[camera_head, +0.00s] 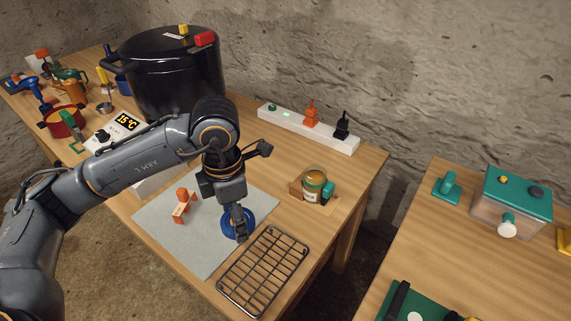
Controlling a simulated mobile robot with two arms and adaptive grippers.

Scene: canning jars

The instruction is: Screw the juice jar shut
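A small glass jar (312,184) with amber contents and a pale label stands upright at the right side of the table, in a small wooden holder (296,190) with a teal part (328,190) beside it. A blue round piece (231,219), perhaps a lid, lies at the right edge of the grey mat (185,245). My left gripper (241,232) points down right over this blue piece and hides part of it. I cannot tell whether its fingers grip it. My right gripper is not in view.
A wire rack (263,270) lies at the front right. An orange clamp-like object (182,206) is on the mat. A big black pot (170,75) and a white power strip (308,128) stand behind. A second table (470,265) is across a gap to the right.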

